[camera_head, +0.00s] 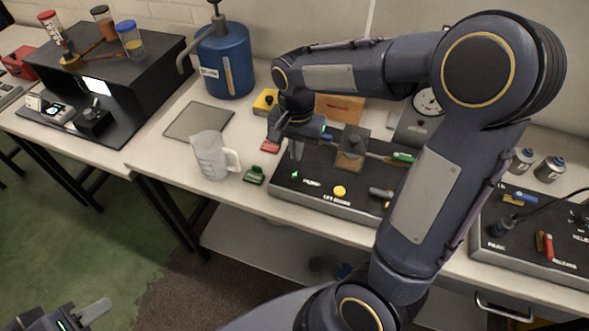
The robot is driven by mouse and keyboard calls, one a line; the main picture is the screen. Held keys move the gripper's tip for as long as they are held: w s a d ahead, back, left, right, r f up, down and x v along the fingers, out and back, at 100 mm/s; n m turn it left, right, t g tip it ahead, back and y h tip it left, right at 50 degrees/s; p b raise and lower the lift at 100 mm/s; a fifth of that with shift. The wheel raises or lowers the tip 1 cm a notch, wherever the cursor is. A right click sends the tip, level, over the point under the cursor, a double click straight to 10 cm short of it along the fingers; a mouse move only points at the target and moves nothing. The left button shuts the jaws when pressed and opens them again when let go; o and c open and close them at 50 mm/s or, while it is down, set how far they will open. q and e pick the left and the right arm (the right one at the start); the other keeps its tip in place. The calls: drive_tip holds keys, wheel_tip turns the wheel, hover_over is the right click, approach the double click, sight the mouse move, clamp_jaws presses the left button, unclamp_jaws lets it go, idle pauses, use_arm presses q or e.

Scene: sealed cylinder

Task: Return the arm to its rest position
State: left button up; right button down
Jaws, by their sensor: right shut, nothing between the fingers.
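My right arm comes in from the lower right and reaches up and across the middle of the view. My left gripper (98,311) shows only in part at the bottom left corner, away from the bench. One pale finger is visible, and its opening cannot be judged. My right forearm hides part of the panel's right side.
A clear measuring jug (209,158) stands left of the panel, beside a green clip (254,176). A blue jug (226,62), grey mat (199,122) and dial gauge (428,101) are further back. A second panel (535,240) lies right. Floor (60,225) is open in front.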

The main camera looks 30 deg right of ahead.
drive_tip(key=shift+r+p, duration=0.35)
drive_tip(key=shift+r, duration=0.4)
drive_tip(key=s+a+r+n+t+y, duration=0.2)
drive_tip(key=s+n, duration=0.2)
drive_tip(key=s, duration=0.4)
drive_tip(key=s+a+r+n+t+y, duration=0.1)
drive_tip(key=s+a+r+n+t, duration=0.1)
drive_tip(key=s, duration=0.7)
drive_tip(key=shift+r+n+t+y, duration=0.25)
drive_tip(key=shift+n+t+y, duration=0.15)
drive_tip(key=shift+n+t, duration=0.6)
